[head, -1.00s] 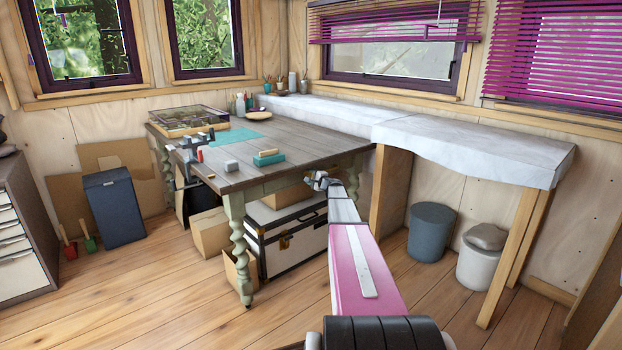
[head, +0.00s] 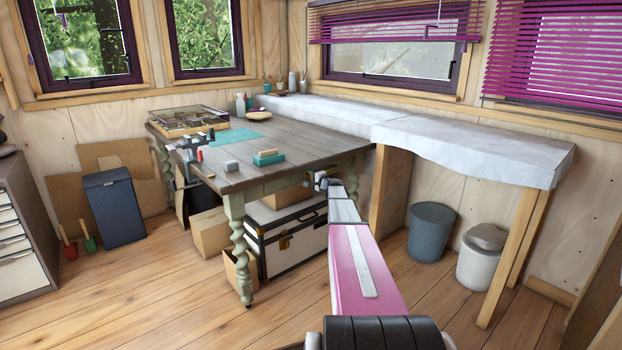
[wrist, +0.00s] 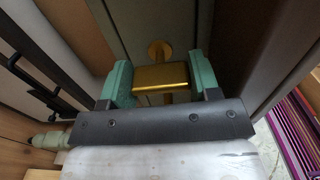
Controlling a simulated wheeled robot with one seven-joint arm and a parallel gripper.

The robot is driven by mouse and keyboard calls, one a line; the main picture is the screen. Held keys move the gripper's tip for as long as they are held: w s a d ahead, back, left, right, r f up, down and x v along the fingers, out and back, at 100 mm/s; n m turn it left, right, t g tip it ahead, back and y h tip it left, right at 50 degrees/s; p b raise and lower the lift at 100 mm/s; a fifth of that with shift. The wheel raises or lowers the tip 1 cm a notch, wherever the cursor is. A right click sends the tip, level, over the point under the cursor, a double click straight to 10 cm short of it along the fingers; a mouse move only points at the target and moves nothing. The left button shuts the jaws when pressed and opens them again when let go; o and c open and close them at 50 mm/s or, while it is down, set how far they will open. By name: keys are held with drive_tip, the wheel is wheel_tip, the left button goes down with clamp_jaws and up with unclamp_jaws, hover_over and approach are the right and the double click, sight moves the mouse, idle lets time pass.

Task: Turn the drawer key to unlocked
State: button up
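The brass drawer key (wrist: 161,78) shows in the wrist view as a broad flat bow, with a round brass piece (wrist: 160,51) just beyond it on the drawer front. My gripper (wrist: 161,84) has one green finger on each side of the bow, and both fingers appear to touch its edges. In the head view my gripper (head: 319,181) is at the right end of the workbench (head: 200,150), just under its top edge. The key is too small or hidden to make out there. I cannot read a locked or unlocked mark.
A white trunk (head: 290,245) and cardboard boxes (head: 210,232) stand under the workbench. A cloth-covered counter (head: 480,145) with wooden legs is to the right, with two bins (head: 431,232) below. The floor in front of the bench is clear.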

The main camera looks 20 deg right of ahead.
drive_tip(key=o, duration=0.4)
drive_tip(key=shift+c, duration=0.2)
drive_tip(key=shift+s, duration=0.1)
drive_tip(key=v, duration=1)
drive_tip(key=shift+s, duration=0.3)
drive_tip(key=shift+d, duration=0.1)
drive_tip(key=s+a+f+n+g+y, duration=0.1)
drive_tip(key=s+a+f+n+g, duration=0.2)
drive_tip(key=s+a, duration=0.45)
drive_tip(key=s+a+f+n+g, duration=0.3)
drive_tip(key=s+a+g, duration=0.15)
drive_tip(key=a, duration=0.55)
drive_tip(key=s+a+f+n+g+y, duration=0.1)
drive_tip(key=s+a+f+n+g, duration=0.2)
drive_tip(key=s+a, duration=0.5)
drive_tip(key=s+a+f+n+g+h, duration=0.2)
drive_tip(key=s+a+g+h, duration=0.1)
drive_tip(key=s, duration=0.8)
drive_tip(key=s+a+f+n+g+h, duration=0.2)
drive_tip(key=s+a+g+h, duration=0.1)
drive_tip(key=s, duration=0.9)
drive_tip(key=shift+a+n+h, duration=0.4)
drive_tip(key=shift+a+h, duration=0.15)
drive_tip(key=shift+h, duration=0.55)
